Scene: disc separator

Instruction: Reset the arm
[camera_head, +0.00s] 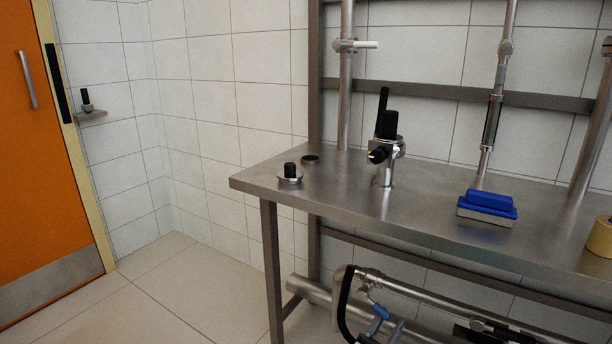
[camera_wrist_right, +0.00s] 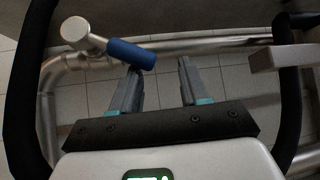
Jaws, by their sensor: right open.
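My right gripper (camera_head: 385,323) is low in the head view, below the steel table top. In the right wrist view its two grey fingers (camera_wrist_right: 159,70) are apart with nothing between them. A valve with a blue handle (camera_wrist_right: 132,54) on a steel pipe lies just beyond the left fingertip. The handle also shows in the head view (camera_head: 380,311), close to the fingers. I cannot tell whether a finger touches it. My left gripper is in neither view.
The steel table (camera_head: 340,190) carries a chrome fitting with black handles (camera_head: 385,150), a black-knobbed disc (camera_head: 290,175), a dark ring (camera_head: 310,159), a blue block (camera_head: 488,205) and a yellow cylinder (camera_head: 601,237). Pipes (camera_head: 420,285) run beneath. Open floor lies toward the orange door (camera_head: 45,170).

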